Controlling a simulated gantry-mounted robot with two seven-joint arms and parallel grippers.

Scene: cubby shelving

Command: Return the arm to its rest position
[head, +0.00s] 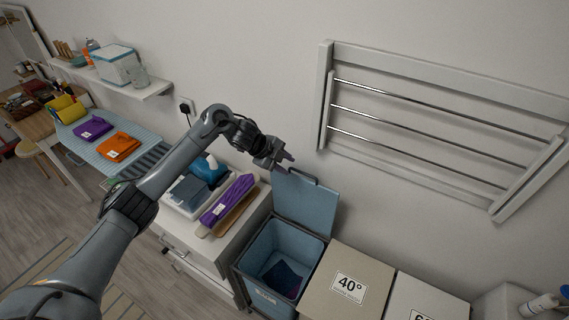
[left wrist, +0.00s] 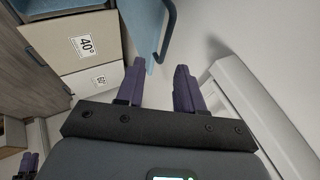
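My left arm reaches in from the lower left of the head view. Its gripper (head: 284,161) is held in the air near the wall, above the raised blue lid (head: 306,205) of the bin. In the left wrist view my left gripper (left wrist: 158,80) has its two dark purple fingers apart, with nothing between them. My right arm does not show in the head view. A small dark purple two-pronged shape at the lower left edge of the left wrist view may be my right gripper (left wrist: 27,164); its state is unclear.
The open blue bin (head: 262,250) holds dark cloth. Boxes marked 40° (head: 330,302) and 60° (head: 405,290) stand beside it. A white cabinet (head: 215,250) carries a purple folded cloth (head: 229,199) and a blue bottle. A drying rack (head: 430,72) is on the wall.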

